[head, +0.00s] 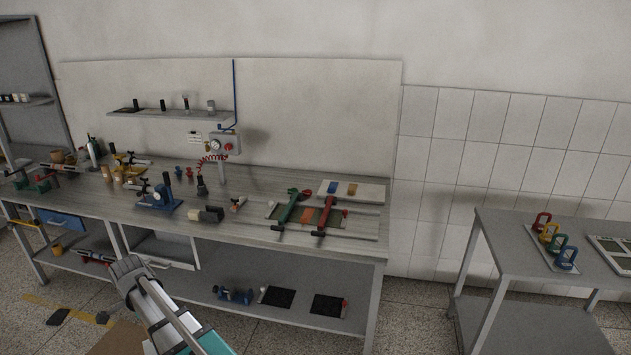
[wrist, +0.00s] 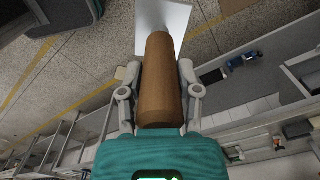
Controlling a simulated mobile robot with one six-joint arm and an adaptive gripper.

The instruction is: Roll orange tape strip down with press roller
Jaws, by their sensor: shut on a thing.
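My gripper (wrist: 160,85) is shut on a brown cylinder (wrist: 159,60), one grey finger on each side. A flat white piece (wrist: 172,15) shows beyond the cylinder's far end; I cannot tell whether they are joined, or whether this is the press roller. In the head view my gripper (head: 130,272) is in front of the bench, below its top, and the held thing is not clear there. An orange patch (head: 311,216), likely the tape strip, lies on a board (head: 350,224) at the right of the bench, between a green clamp (head: 290,208) and a red clamp (head: 326,215).
The bench (head: 235,232) also bears a blue stand (head: 160,198), a cream and black cylinder (head: 207,215) and a pale board with blue and yellow pads (head: 365,192).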

